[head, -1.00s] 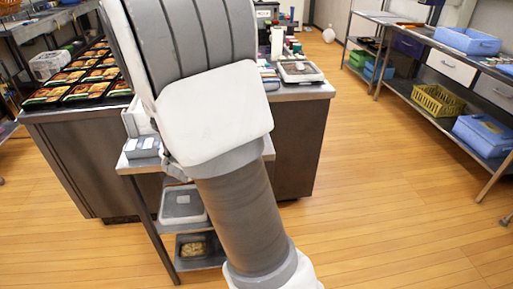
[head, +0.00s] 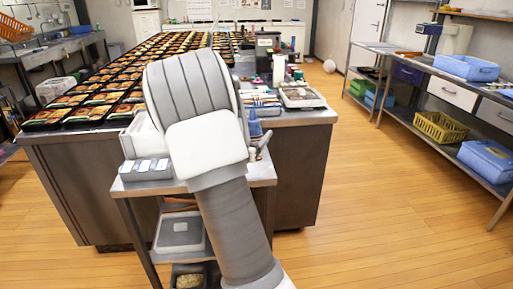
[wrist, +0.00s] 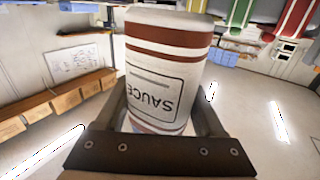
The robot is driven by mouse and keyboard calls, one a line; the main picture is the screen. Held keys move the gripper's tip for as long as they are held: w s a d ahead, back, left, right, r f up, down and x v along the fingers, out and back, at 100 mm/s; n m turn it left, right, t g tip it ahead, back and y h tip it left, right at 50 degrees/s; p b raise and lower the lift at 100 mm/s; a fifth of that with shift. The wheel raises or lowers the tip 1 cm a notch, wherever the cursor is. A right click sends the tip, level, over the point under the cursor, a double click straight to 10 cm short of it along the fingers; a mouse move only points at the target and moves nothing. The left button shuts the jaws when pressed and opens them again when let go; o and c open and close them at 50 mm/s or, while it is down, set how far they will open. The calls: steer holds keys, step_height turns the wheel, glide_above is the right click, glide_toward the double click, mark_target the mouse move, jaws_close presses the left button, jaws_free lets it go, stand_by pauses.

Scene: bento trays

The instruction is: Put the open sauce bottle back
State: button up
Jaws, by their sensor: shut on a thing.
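The sauce bottle (wrist: 165,60), white with brown-red bands and a label reading SAUCE upside down, fills the middle of the wrist view. My gripper (wrist: 160,118) is shut on it, with one finger on each side. The end of the bottle nearest the gripper's base is hidden, and I cannot tell whether the bottle is open. In the head view my own arm hides the gripper and the bottle.
A long counter (head: 75,160) carries many filled bento trays (head: 95,98). A small side table (head: 150,187) with grey boxes (head: 146,169) stands in front of it. A scale (head: 300,97) sits at the counter's right end. Open floor (head: 385,210) lies to the right, before a shelf rack (head: 437,75).

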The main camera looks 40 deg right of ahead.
steer(key=shift+f+b, duration=0.45)
steer(key=shift+f, duration=1.35)
steer(key=shift+f, duration=0.2)
steer(key=o, duration=0.7)
steer(key=shift+c, duration=0.2)
steer(key=shift+r, duration=0.15)
